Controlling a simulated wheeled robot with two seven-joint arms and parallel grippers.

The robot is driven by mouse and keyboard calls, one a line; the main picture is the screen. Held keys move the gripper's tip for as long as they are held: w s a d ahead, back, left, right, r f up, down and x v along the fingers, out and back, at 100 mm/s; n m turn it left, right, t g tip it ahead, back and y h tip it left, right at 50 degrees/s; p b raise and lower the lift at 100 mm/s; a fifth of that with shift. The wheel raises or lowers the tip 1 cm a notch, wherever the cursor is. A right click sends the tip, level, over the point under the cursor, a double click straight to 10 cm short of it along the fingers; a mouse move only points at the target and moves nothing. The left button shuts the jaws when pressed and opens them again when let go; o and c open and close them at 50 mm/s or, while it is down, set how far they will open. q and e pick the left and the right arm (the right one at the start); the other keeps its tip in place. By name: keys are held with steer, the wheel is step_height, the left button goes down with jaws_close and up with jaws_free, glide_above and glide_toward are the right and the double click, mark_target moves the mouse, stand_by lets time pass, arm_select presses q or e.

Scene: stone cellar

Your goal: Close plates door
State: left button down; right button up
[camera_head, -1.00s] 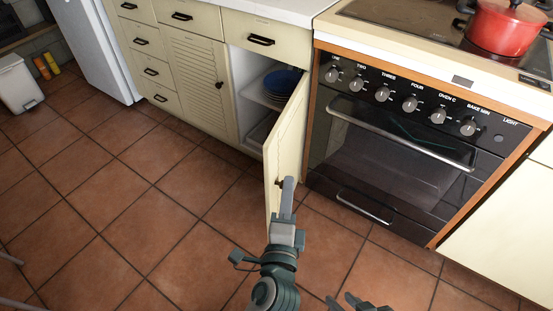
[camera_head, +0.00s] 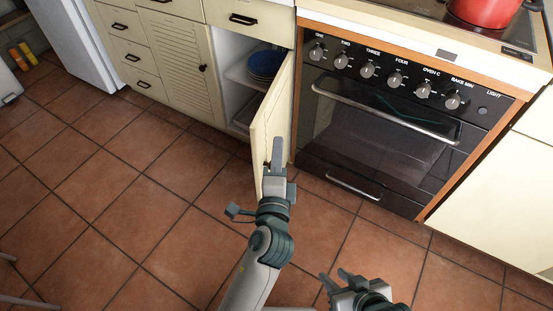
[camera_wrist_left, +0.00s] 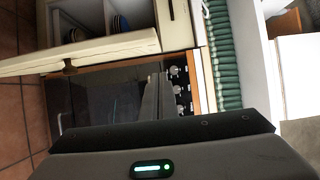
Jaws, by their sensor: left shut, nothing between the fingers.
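The plates door (camera_head: 270,121) is a cream cabinet door standing open, hinged on the side by the oven. Behind it, dark blue plates (camera_head: 264,64) sit on a shelf in the open cabinet. My left gripper (camera_head: 277,152) is shut and empty, in front of the door's lower part in the head view; I cannot tell whether it touches. In the left wrist view the door (camera_wrist_left: 90,52) shows edge-on with its dark handle (camera_wrist_left: 69,66). My right gripper (camera_head: 335,281) is low at the bottom, away from the door, with its fingers apart.
The black oven (camera_head: 380,140) with a long bar handle stands just right of the door. A red pot (camera_head: 488,10) is on the hob above. Closed drawers (camera_head: 128,57) and a louvred door (camera_head: 182,62) are to the left. The tiled floor (camera_head: 130,200) is clear.

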arm_select(q)
steer(key=w+a, duration=0.3)
steer(key=w, duration=0.2)
steer(key=shift+w+a, duration=0.2)
steer(key=shift+a, duration=0.15)
steer(key=shift+a, duration=0.1)
